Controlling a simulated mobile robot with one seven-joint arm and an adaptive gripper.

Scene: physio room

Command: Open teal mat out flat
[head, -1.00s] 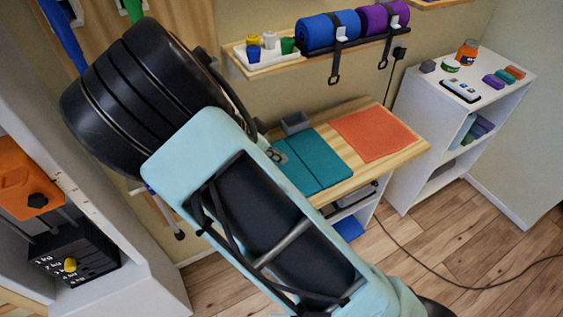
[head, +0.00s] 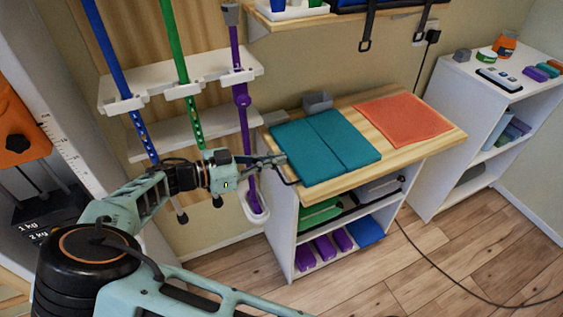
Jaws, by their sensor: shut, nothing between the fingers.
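The teal mat (head: 341,141) lies on the wooden top of a low white cabinet. A seam or fold line runs across it, dividing it into two panels, and both look flat on the wood. My gripper (head: 283,158) is at the left edge of the mat, with its fingers shut and empty. I cannot tell whether the fingertips touch the mat or hover just beside it.
An orange mat (head: 404,121) lies right of the teal one on the wooden top (head: 437,147). A grey block (head: 317,102) stands behind. Blue, green and purple poles (head: 241,95) hang at left, near my arm. A white shelf (head: 466,125) stands at right. A cable crosses the floor.

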